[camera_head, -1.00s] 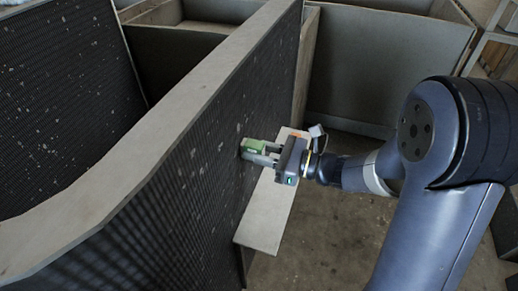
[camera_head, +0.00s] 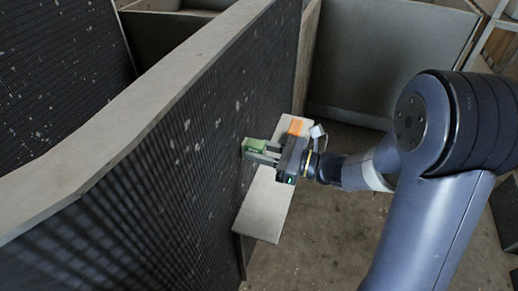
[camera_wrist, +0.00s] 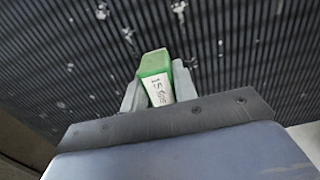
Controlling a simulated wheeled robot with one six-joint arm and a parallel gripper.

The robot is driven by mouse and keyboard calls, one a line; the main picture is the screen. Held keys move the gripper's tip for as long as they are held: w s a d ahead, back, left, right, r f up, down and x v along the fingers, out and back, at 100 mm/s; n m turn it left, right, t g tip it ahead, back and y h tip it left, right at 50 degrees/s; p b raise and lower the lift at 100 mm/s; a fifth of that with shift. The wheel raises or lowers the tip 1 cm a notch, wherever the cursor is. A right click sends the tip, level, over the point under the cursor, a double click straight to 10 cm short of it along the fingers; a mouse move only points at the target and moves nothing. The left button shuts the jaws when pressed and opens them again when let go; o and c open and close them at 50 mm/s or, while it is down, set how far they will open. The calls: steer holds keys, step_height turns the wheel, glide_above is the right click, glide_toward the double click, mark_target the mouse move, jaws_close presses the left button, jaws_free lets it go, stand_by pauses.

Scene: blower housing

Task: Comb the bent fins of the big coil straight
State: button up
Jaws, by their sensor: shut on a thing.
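The big coil (camera_head: 190,125) is a tall, dark finned panel with a pale top edge, running diagonally through the head view. Pale marks of bent fins dot its face, and a few (camera_wrist: 128,35) show near the top of the wrist view. My gripper (camera_head: 257,152) is shut on a green fin comb (camera_head: 255,145), which has a white label and also shows in the wrist view (camera_wrist: 157,64). The comb's far end is at or very near the coil face; I cannot tell if its teeth are in the fins.
A pale ledge (camera_head: 262,210) juts out beside the coil below my gripper, with an orange thing (camera_head: 296,127) on it. Another dark finned panel (camera_head: 60,60) stands at the left. Grey housing walls (camera_head: 390,55) close off the back. Bare floor (camera_head: 325,240) lies right of the ledge.

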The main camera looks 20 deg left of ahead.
steer(key=shift+d, duration=0.1)
steer(key=shift+s+d, duration=0.15)
steer(key=shift+d, duration=1.35)
steer(key=shift+s+d, duration=0.1)
steer(key=shift+d, duration=1.35)
steer(key=shift+s+d+p, duration=0.1)
steer(key=shift+d+p, duration=0.35)
steer(key=shift+d, duration=1.05)
